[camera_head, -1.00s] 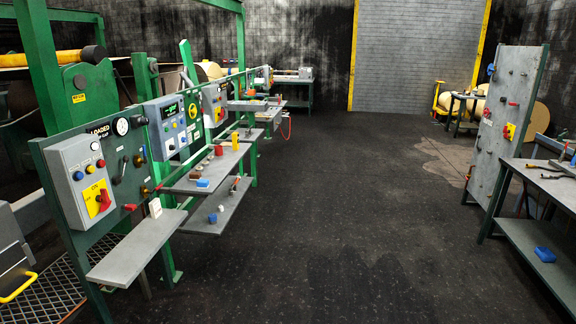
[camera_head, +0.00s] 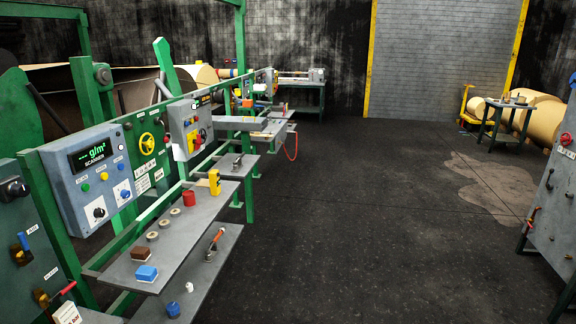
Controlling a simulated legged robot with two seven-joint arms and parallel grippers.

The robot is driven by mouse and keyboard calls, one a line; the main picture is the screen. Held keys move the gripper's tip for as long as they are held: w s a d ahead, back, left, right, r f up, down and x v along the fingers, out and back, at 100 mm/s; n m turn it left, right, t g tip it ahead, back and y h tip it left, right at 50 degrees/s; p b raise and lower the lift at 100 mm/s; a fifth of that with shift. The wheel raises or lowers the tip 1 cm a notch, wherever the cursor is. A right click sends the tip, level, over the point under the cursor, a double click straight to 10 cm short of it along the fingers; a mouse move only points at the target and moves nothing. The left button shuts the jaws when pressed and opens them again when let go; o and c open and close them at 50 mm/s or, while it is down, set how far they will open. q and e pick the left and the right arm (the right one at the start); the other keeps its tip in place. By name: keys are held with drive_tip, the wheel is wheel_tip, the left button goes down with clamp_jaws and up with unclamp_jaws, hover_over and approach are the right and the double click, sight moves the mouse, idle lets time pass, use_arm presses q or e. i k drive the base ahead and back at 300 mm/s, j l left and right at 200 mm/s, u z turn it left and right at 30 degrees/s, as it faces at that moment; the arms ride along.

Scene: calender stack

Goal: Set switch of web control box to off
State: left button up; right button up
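A grey control box (camera_head: 185,118) with a yellow plate and a red switch (camera_head: 197,139) is mounted on the green frame, left of centre. Its label is too small to read, so I cannot tell whether it is the web control box, nor the switch's position. Nearer, a grey scanner box (camera_head: 72,183) has a green "g/m²" display, coloured buttons and two black knobs on white plates. Neither of my grippers is in view.
Grey shelves (camera_head: 200,208) jut from the frame, holding a yellow device (camera_head: 214,182), a red cylinder (camera_head: 189,197), a blue block (camera_head: 146,273) and small tools. The dark floor (camera_head: 350,220) is clear in the middle. A grey panel (camera_head: 560,195) stands at right.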

sight(198, 142)
drive_tip(key=i+u, duration=0.1)
drive_tip(key=i, duration=0.5)
drive_tip(key=i+l+u, duration=0.1)
drive_tip(key=i, duration=0.45)
drive_tip(key=i+l, duration=0.15)
drive_tip(key=i, duration=0.45)
drive_tip(key=i+l+u, duration=0.15)
drive_tip(key=i, duration=0.4)
